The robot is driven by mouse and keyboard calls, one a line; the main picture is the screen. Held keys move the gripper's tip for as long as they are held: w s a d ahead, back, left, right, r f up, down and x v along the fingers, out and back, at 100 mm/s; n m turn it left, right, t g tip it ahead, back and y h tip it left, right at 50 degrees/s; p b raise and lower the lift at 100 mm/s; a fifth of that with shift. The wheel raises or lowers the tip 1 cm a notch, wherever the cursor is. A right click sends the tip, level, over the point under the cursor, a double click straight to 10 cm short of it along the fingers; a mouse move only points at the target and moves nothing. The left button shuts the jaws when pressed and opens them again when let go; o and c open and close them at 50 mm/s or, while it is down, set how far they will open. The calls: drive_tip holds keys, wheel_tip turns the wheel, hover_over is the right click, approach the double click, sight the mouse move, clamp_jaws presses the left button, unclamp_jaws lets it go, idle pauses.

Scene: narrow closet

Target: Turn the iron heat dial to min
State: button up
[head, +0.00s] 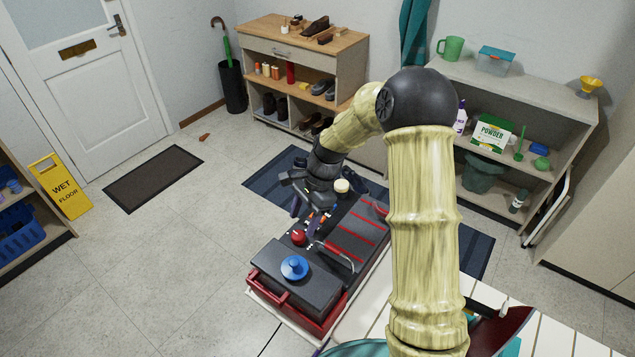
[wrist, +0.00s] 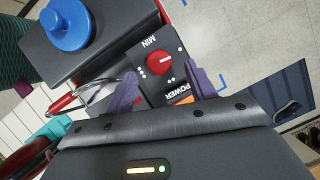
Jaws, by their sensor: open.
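The red heat dial (wrist: 159,65) sits on a dark panel in the wrist view, with the word MIN (wrist: 150,43) printed beside it and white dots around its edge. A small pale mark shows on the dial; I cannot tell exactly where it points. The dial also shows in the head view (head: 298,237). My gripper (wrist: 161,87) is open, its two purple fingers apart and empty. In the wrist view the dial lies just beyond the fingertips, between their directions. I see no contact. In the head view my gripper (head: 308,208) is above and behind the dial.
An orange switch (wrist: 184,99) marked POWER lies beside the dial. A dark box with a blue knob (head: 294,267) stands in front, with a red-handled metal part (head: 333,252) to the right. Shelves (head: 525,100) line the back wall; open floor (head: 160,260) lies to the left.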

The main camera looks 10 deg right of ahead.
drive_tip(key=b+v, duration=0.1)
drive_tip(key=v, duration=1.2)
drive_tip(key=s+d+f+n+t+h, duration=0.2)
drive_tip(key=s+n, duration=0.4)
drive_tip(key=s, duration=0.3)
drive_tip(key=s+d+f+n+t+h, duration=0.2)
drive_tip(key=s+n, duration=0.4)
drive_tip(key=s, duration=0.4)
drive_tip(key=shift+d+f+n+t, duration=0.3)
drive_tip(key=shift+d+f+n, duration=0.1)
drive_tip(key=shift+d+f, duration=0.05)
drive_tip(key=shift+s, duration=0.1)
drive_tip(key=shift+c, duration=0.3)
